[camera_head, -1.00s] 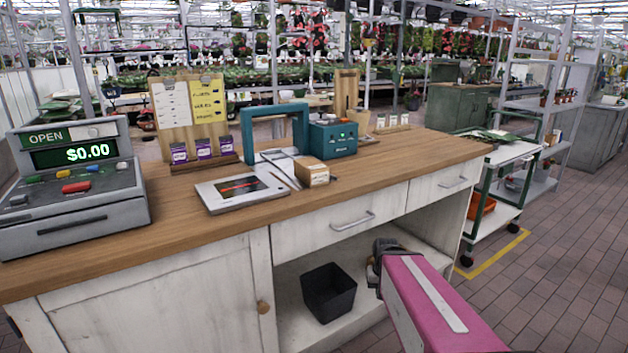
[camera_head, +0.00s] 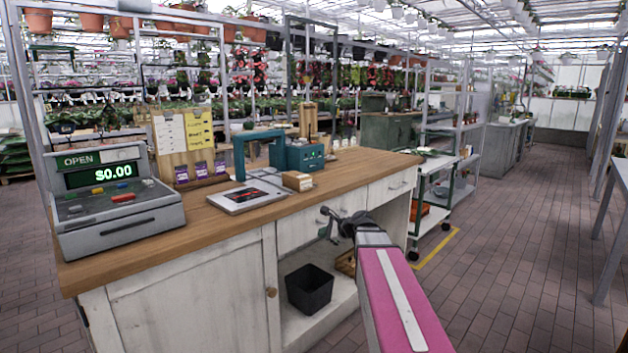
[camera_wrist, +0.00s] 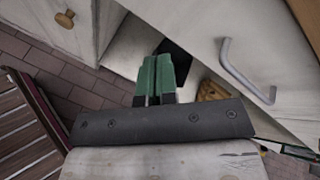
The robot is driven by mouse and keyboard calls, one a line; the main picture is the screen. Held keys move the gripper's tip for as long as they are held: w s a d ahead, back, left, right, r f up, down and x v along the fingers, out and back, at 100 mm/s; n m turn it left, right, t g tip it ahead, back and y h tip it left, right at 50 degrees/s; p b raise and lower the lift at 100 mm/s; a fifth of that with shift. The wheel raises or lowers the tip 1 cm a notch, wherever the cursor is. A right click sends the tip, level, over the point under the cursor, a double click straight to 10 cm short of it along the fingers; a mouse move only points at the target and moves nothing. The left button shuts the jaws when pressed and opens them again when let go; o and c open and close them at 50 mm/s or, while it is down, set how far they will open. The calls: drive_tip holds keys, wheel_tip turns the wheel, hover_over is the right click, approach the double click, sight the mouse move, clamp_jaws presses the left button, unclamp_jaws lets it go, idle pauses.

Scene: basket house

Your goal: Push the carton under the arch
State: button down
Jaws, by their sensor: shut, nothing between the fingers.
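The carton (camera_head: 297,181) is a small tan box with a white label on the wooden counter, near its front edge. The teal arch (camera_head: 238,158) stands behind and left of it, joined to a teal box (camera_head: 304,157) with small lights. The carton is outside the arch, in front of the teal box. My gripper (camera_head: 325,222) is in front of the counter's drawer, below the counter top and apart from the carton. In the wrist view its green fingers (camera_wrist: 155,80) are together and empty. The wrist view does not show the carton or the arch.
A cash register (camera_head: 112,205) stands at the counter's left end. A drawer handle (camera_wrist: 245,72) is close to my gripper. A black bin (camera_head: 309,288) sits on the lower shelf.

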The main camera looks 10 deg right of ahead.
drive_tip(key=w+d+r+m+t+y, duration=0.1)
drive_tip(key=w+d+r+m+t, duration=0.3)
drive_tip(key=r, duration=0.4)
drive_tip(key=w+d+r+m+t+y, duration=0.1)
drive_tip(key=w+d+r+m+t, duration=0.1)
drive_tip(key=d+r+m, duration=0.35)
approach(310, 177)
drive_tip(key=x, duration=0.7)
drive_tip(key=shift+w+a+r, duration=0.1)
drive_tip(key=shift+w, duration=0.15)
drive_tip(key=x, duration=2.5)
drive_tip(key=shift+w+f, duration=0.2)
drive_tip(key=shift+f, duration=0.15)
drive_tip(key=shift+s, duration=0.15)
